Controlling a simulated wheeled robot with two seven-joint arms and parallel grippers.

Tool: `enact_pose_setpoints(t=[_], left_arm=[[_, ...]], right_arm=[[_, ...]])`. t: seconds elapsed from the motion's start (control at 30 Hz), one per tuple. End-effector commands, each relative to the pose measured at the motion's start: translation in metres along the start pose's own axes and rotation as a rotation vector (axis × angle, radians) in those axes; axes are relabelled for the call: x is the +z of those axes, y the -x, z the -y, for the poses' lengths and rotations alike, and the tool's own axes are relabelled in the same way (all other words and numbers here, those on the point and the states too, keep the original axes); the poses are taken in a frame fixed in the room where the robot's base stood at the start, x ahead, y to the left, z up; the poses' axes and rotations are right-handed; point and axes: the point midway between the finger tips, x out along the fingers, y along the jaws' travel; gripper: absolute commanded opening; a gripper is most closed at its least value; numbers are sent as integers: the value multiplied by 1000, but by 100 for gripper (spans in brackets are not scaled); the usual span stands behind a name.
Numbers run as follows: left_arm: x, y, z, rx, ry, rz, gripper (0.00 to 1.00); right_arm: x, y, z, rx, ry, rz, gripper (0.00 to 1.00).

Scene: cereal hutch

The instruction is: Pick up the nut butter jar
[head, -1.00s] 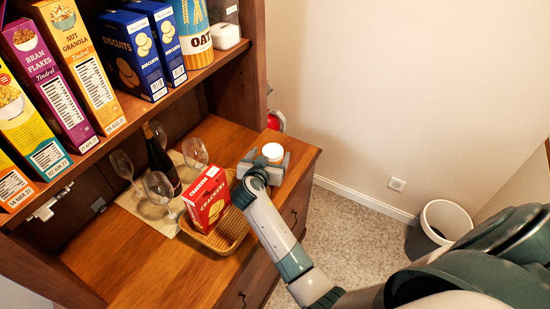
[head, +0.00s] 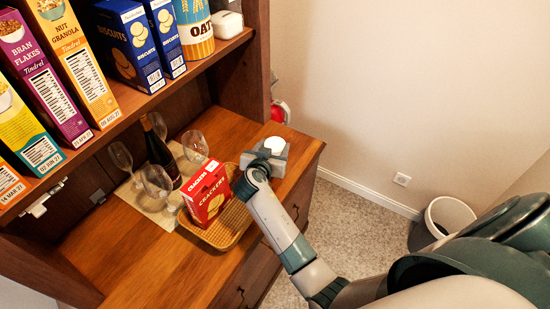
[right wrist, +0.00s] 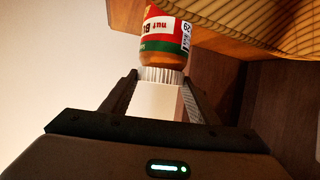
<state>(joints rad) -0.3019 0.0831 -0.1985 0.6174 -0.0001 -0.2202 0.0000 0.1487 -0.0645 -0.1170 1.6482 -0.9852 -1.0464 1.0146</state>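The nut butter jar (right wrist: 166,42) has a red and green label, an amber body and a white ridged lid. It shows in the right wrist view, with its far end cut off by the top edge. In the head view only its white lid (head: 276,144) shows, near the right corner of the wooden counter. My right gripper (head: 266,156) is at the jar, with its fingers on either side of the lid. The fingers lie close against the lid, but I cannot tell whether they press on it. My left gripper is not in view.
A wicker basket (head: 238,228) with a red crackers box (head: 207,193) stands left of the jar. Wine glasses (head: 157,181) and a dark bottle (head: 158,152) stand farther left. A shelf of cereal boxes (head: 76,62) overhangs the counter. A bin (head: 447,216) stands on the floor at right.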

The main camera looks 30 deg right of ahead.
Motion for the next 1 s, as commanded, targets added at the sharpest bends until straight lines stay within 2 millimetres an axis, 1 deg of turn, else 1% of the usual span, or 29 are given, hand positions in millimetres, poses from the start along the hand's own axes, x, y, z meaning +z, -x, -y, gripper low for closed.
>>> enact_pose_setpoints(t=[0.03, 0.13, 0.17, 0.47, 0.63, 0.77, 0.9, 1.0], left_arm=[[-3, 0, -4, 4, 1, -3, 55], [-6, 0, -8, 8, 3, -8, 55], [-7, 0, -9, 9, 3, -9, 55], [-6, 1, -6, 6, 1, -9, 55], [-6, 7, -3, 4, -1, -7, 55], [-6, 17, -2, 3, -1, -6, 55], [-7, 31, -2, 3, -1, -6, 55], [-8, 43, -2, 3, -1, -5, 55]], right_arm=[[0, 0, 0, 0, 0, 0, 28], [0, 0, 0, 0, 0, 0, 4], [0, 0, 0, 0, 0, 0, 0], [-3, 1, 1, -1, -1, -3, 0], [-12, 4, 1, -1, -2, -3, 0], [-24, 10, 1, -1, -4, -3, 0], [-45, 18, 1, -1, -4, -4, 0], [-49, 30, -12, 0, -2, -2, 0]])
